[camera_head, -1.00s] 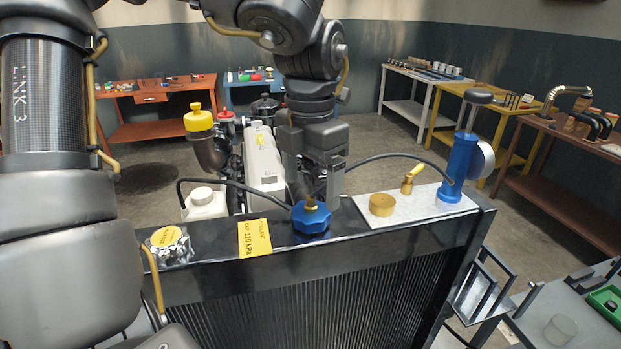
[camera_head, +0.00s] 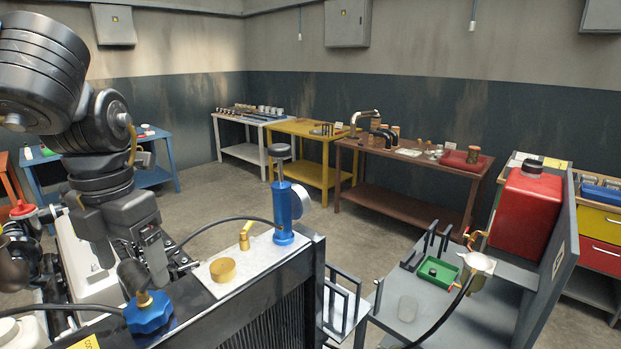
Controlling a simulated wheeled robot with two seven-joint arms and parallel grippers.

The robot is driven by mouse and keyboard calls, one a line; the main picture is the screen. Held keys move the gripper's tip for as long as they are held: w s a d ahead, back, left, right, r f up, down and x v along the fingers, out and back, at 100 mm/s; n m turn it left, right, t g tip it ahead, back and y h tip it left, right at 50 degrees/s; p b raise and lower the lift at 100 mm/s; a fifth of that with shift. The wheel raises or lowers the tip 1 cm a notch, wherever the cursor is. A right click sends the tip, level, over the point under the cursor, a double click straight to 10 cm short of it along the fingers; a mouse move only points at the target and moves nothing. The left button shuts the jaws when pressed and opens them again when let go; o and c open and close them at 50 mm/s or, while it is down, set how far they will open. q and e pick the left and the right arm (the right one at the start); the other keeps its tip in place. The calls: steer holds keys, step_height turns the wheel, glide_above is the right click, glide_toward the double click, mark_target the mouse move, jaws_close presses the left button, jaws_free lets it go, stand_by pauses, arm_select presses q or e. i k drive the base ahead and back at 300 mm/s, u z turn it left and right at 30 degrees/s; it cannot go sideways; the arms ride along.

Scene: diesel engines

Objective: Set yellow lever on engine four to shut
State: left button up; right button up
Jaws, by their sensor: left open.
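A small brass valve with a yellow lever (camera_head: 246,230) stands on the pale plate (camera_head: 208,272) on top of the radiator. Its lever tilts up and slightly right. I cannot tell which lever belongs to engine four. My left gripper (camera_head: 138,262) is open and empty, pointing down just behind the blue knobbed cap (camera_head: 148,315), left of the brass valve and apart from it. My right gripper is out of view.
A blue cylinder pump (camera_head: 284,214) and a brass disc (camera_head: 222,270) stand on the plate near the valve. A black hose arches behind them. A grey stand (camera_head: 465,335) with a green tray (camera_head: 436,272) is at the right. Open floor lies beyond the radiator.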

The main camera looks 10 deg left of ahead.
mark_target(243, 233)
steer(key=k, duration=1)
